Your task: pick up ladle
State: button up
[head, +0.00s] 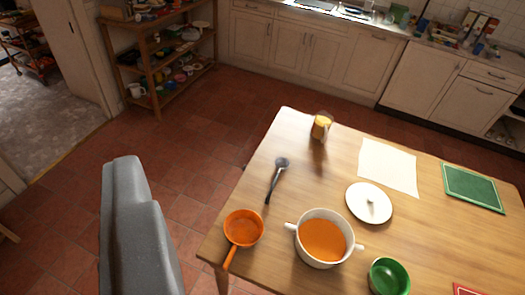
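The ladle (275,181) lies on the wooden table (322,182) near its left edge. Its round grey head points toward the back, and its thin dark handle runs toward the front. A grey stepped shape (135,228) rises at the lower left, apart from the table and ladle. It looks like part of my gripper, but no pair of fingertips can be made out. Nothing is seen touching the ladle.
An orange saucepan (243,226) and a white pot (322,238) with orange contents stand in front of the ladle. A glass jar (321,125), white lid (369,203), paper (388,167), green bowl (389,276) and green board (472,188) are also on the table. Tiled floor is clear left.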

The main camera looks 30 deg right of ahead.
aim_at(281, 163)
jog(key=z, duration=0.5)
jog(key=i, duration=1.15)
jog(key=z, duration=0.9)
jog(key=i, duration=0.3)
jog(key=z, duration=0.3)
